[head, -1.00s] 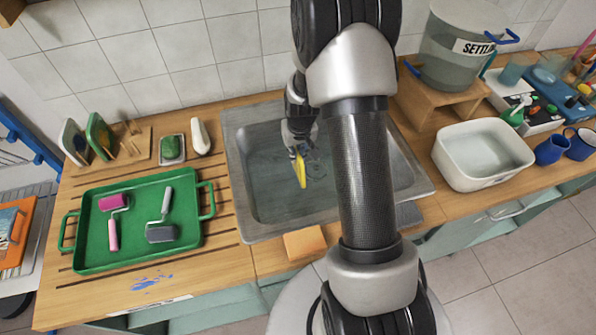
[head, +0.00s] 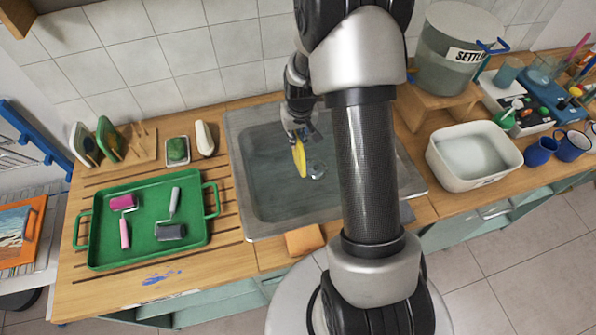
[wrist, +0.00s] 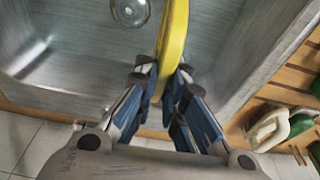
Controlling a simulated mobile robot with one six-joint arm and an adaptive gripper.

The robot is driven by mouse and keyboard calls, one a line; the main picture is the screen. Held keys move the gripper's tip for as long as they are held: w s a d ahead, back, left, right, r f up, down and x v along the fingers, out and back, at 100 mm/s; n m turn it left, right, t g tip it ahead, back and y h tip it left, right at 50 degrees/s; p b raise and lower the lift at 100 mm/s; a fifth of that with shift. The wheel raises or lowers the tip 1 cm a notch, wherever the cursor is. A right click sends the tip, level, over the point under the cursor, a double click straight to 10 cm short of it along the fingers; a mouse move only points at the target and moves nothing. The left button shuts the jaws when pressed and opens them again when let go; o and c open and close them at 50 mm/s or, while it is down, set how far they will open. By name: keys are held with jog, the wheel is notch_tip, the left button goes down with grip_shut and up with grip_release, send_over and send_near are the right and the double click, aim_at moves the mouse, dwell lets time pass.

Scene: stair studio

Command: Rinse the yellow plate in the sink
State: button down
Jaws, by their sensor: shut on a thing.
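The yellow plate (head: 299,158) is held on edge in my gripper (head: 300,134), over the sink (head: 262,200). In the wrist view the plate (wrist: 174,40) stands edge-on between the two fingers of my gripper (wrist: 163,75), which are shut on it. No running water is visible. My arm hides the right part of the sink and any tap there.
A green tray (head: 140,235) with two rollers lies left of the sink. A rack (head: 110,140) with plates stands at the back left. An orange sponge (head: 305,240) lies at the front edge. A white basin (head: 470,155) and large pot (head: 450,60) stand right.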

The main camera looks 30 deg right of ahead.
jog(key=shift+w+p+v, duration=0.25)
jog(key=shift+p+v, duration=0.55)
jog(key=shift+v, duration=0.4)
jog(key=shift+w+p+v, duration=0.25)
jog(key=shift+p+v, duration=0.5)
jog(key=shift+v, duration=0.5)
jog(key=shift+w+p+v, duration=0.25)
jog(key=shift+p+v, duration=0.55)
jog(key=shift+v, duration=0.4)
jog(key=shift+d+r, duration=0.25)
jog(key=shift+w+p+v, duration=0.2)
jog(key=shift+p+v, duration=0.45)
jog(key=shift+v, duration=0.3)
jog(key=shift+w+p+v, duration=0.2)
jog(key=shift+p+v, duration=0.45)
jog(key=shift+v, duration=0.3)
